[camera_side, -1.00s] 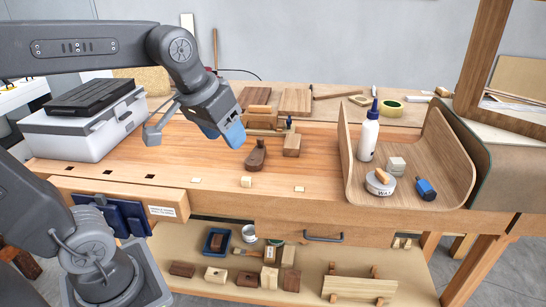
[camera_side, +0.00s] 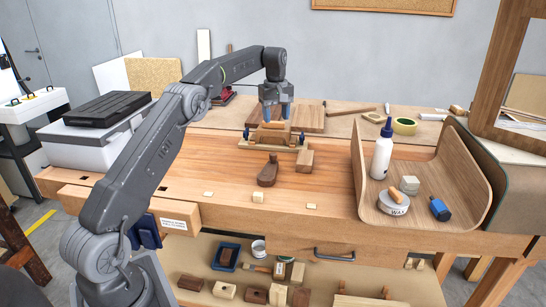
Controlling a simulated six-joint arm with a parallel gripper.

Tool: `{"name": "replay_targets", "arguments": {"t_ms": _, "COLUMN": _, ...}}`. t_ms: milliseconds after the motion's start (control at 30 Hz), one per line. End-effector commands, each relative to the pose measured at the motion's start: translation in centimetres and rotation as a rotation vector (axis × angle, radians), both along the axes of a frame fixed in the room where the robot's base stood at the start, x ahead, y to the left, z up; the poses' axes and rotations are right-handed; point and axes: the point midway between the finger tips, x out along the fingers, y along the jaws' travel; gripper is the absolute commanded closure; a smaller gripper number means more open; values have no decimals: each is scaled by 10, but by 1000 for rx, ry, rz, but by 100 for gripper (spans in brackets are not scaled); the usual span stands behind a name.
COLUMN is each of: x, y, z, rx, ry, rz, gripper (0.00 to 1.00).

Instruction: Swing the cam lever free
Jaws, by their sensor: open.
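My gripper (camera_side: 276,108) points down at the back of the bench, with its jaws open. It is over a small wooden clamping fixture (camera_side: 258,145) with blue parts at its two ends (camera_side: 301,138). An orange-brown wooden piece (camera_side: 274,125) lies on top of the fixture, just under or between the fingers; I cannot tell whether they touch. No cam lever can be made out for certain at this size. A dark brown shaped wooden piece (camera_side: 268,172) lies on the bench in front of the fixture.
A wood block (camera_side: 305,160) stands right of the dark piece. A grey case (camera_side: 85,150) stands left. The front bench is mostly clear.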

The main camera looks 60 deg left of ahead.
Motion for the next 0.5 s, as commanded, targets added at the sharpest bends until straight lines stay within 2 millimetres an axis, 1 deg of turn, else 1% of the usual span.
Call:
{"name": "replay_targets", "arguments": {"t_ms": 33, "x": 2, "y": 9, "z": -9, "rx": -5, "ry": 8, "rz": 28, "gripper": 46}}
{"name": "replay_targets", "arguments": {"t_ms": 100, "x": 2, "y": 16, "z": -17, "rx": -10, "ry": 17, "rz": 56, "gripper": 46}}
{"name": "replay_targets", "arguments": {"t_ms": 167, "x": 2, "y": 19, "z": -21, "rx": -12, "ry": 20, "rz": 71, "gripper": 46}}
{"name": "replay_targets", "arguments": {"t_ms": 367, "x": 2, "y": 21, "z": -35, "rx": -14, "ry": 25, "rz": 79, "gripper": 46}}
{"name": "replay_targets", "arguments": {"t_ms": 467, "x": 2, "y": 20, "z": -48, "rx": -14, "ry": 25, "rz": 78, "gripper": 46}}
{"name": "replay_targets", "arguments": {"t_ms": 500, "x": 2, "y": 20, "z": -56, "rx": -15, "ry": 26, "rz": 77, "gripper": 46}}
